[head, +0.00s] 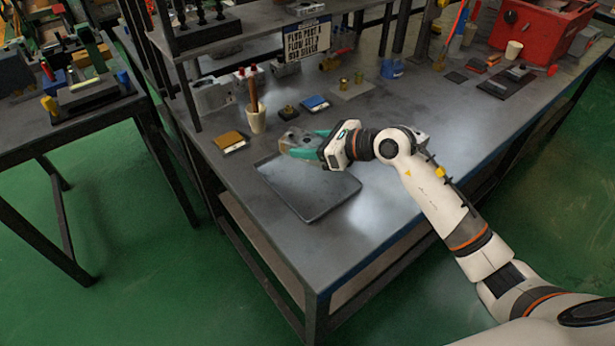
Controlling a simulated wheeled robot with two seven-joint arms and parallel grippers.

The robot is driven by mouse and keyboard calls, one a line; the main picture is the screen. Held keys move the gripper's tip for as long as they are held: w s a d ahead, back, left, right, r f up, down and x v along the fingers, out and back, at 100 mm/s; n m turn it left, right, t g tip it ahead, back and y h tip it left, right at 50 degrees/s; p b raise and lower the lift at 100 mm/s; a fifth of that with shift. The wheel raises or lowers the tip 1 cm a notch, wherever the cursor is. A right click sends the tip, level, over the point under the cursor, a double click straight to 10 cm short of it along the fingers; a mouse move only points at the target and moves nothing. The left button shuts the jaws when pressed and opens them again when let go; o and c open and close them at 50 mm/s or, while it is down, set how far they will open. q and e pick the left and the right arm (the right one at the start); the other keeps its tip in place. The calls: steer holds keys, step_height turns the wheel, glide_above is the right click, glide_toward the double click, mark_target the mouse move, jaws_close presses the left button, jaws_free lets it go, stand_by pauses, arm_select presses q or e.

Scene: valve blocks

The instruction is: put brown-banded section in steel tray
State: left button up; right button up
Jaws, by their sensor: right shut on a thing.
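My right gripper (305,147) reaches in from the right with its teal fingers shut on a grey metal block (293,138). The block has dark holes in its top. No brown band can be made out on it at this size, so I cannot tell whether it is the brown-banded section. The steel tray (312,203) is a flat, shallow, empty plate near the front left edge of the bench. The held block is over or just behind the tray's back edge; its height above it is unclear. My left gripper is out of view.
Behind the tray are a brown-yellow pad (229,140), a cup with a brown handle (256,118), a blue pad (315,103) and a grey valve block (211,95). A sign (306,40) and a red bin (540,28) stand farther back. The bench front centre is clear.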

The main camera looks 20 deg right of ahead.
glide_above(309, 180)
step_height(309, 180, down, 5)
steer(key=shift+w+r, duration=0.1)
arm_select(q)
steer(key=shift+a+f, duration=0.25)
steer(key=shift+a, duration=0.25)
arm_select(e)
steer(key=shift+f, duration=1.65)
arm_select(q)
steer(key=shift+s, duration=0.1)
arm_select(e)
steer(key=o, duration=0.9)
steer(key=shift+f+b, duration=0.2)
steer(key=shift+b, duration=0.15)
steer(key=shift+c, duration=0.2)
steer(key=o, duration=0.4)
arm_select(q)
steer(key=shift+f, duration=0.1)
arm_select(e)
steer(key=shift+o, duration=0.2)
steer(key=shift+r, duration=0.1)
